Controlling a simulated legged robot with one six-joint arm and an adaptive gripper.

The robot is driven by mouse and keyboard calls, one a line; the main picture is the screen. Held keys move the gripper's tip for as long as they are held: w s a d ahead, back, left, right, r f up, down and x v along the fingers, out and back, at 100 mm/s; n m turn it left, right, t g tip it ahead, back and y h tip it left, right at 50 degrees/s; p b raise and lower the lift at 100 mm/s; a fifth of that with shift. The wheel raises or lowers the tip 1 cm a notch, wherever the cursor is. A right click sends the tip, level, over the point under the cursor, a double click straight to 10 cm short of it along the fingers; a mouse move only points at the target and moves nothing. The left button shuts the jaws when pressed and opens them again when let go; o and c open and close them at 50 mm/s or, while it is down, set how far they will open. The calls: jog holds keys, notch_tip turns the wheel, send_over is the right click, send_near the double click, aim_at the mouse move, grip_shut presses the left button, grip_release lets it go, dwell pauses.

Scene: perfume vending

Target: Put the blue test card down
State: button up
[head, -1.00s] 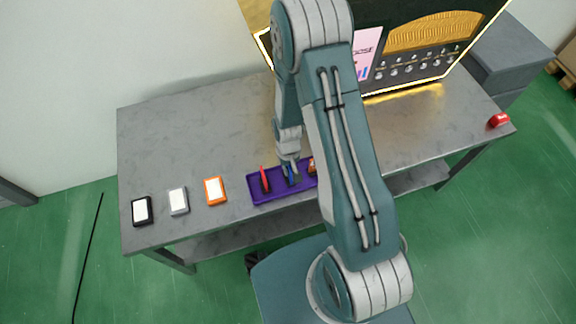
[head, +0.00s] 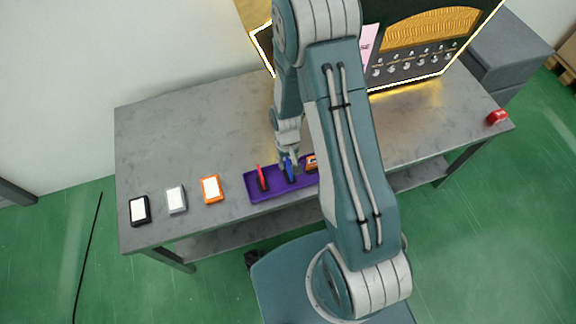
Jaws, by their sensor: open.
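The blue test card (head: 290,170) stands upright in the purple tray (head: 254,197) near the front edge of the table. A red card (head: 262,178) stands to its left in the same tray, and an orange item (head: 311,162) is to its right, partly hidden by my arm. My gripper (head: 289,160) is open, just above and behind the blue card's top. Its fingers are small in this view, and I cannot tell whether they touch the card.
Black (head: 139,210), grey (head: 176,199) and orange (head: 211,189) framed white pads lie left of the tray. A lit perfume machine (head: 425,45) stands at the back right. A red object (head: 497,117) is at the right table edge. The left table top (head: 180,140) is clear.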

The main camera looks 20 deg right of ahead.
notch_tip(320, 180, up, 26)
jog(key=s+t, duration=0.2)
jog(key=t, duration=0.1)
jog(key=s+r+t, duration=0.4)
jog(key=s+r, duration=0.8)
jog(key=shift+s+r, duration=0.15)
jog(key=shift+r, duration=0.1)
dwell(0.8)
